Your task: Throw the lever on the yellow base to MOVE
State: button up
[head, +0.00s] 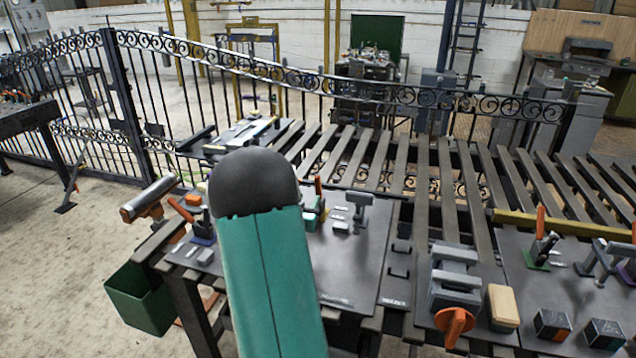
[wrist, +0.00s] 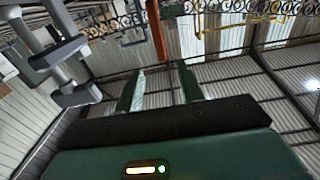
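No yellow lever base is plain in either view; my teal arm link hides the middle of the near bench in the head view. A third orange-handled lever (head: 541,224) stands on a green base at right. My gripper (wrist: 160,78) shows in the wrist view, fingers apart with nothing between them; the head view does not show it. An orange bar (wrist: 156,32) appears beyond the fingers, at unclear distance.
A grey clamp-like fixture (head: 454,280) with an orange knob and a tan block (head: 502,306) are at front right. A grey stand (head: 360,205) rises right of my arm. An iron fence (head: 300,85) runs behind the benches.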

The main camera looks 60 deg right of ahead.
aim_at(317, 183)
jog(key=d, duration=0.3)
jog(key=w+d, duration=0.1)
jog(key=d, duration=0.7)
jog(key=shift+w+d, duration=0.1)
jog(key=shift+w, duration=0.3)
grip_shut()
